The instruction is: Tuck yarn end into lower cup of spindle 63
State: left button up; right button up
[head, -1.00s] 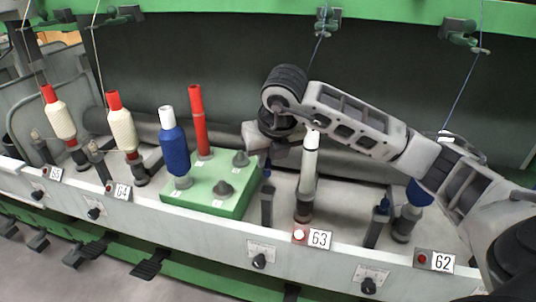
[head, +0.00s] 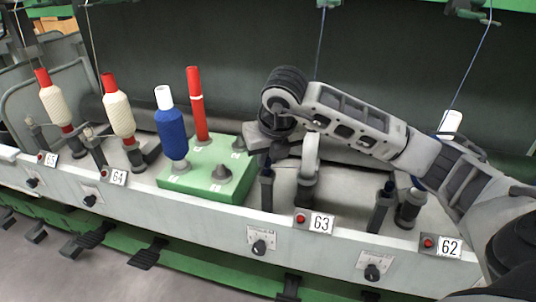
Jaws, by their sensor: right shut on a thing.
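Spindle 63 (head: 304,190) stands behind the plate marked 63 (head: 321,223). Its dark lower part and some of its white tube (head: 310,152) show; my arm covers the top. The lower cup is not clear to see. The blue yarn (head: 321,45) hangs from above and passes behind my right arm; its end is hidden. My right gripper (head: 268,158) points down just left of spindle 63, close to the green block. It is shut on the yarn end, though the fingertips are small and dark. My left gripper is not in view.
A green block (head: 205,193) with a blue bobbin (head: 172,132), a red tube (head: 197,105) and grey pegs stands left. A dark post (head: 267,190) is in front of my gripper. Spindle 62 (head: 408,212) is right, partly behind my arm. Cream bobbins (head: 119,112) stand far left.

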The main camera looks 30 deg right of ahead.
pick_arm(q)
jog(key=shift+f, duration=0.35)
pick_arm(e)
jog(key=shift+f, duration=0.25)
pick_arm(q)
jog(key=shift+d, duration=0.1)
pick_arm(e)
jog(key=o, duration=0.8)
jog(key=shift+c, duration=0.2)
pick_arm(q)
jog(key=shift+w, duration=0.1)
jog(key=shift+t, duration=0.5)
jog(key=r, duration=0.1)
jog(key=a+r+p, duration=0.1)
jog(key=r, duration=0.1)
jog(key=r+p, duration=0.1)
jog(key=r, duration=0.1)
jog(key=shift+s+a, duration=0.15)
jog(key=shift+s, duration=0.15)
pick_arm(e)
jog(key=v, duration=1.6)
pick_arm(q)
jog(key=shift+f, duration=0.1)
pick_arm(e)
jog(key=shift+s+f, duration=0.1)
jog(key=shift+s, duration=0.05)
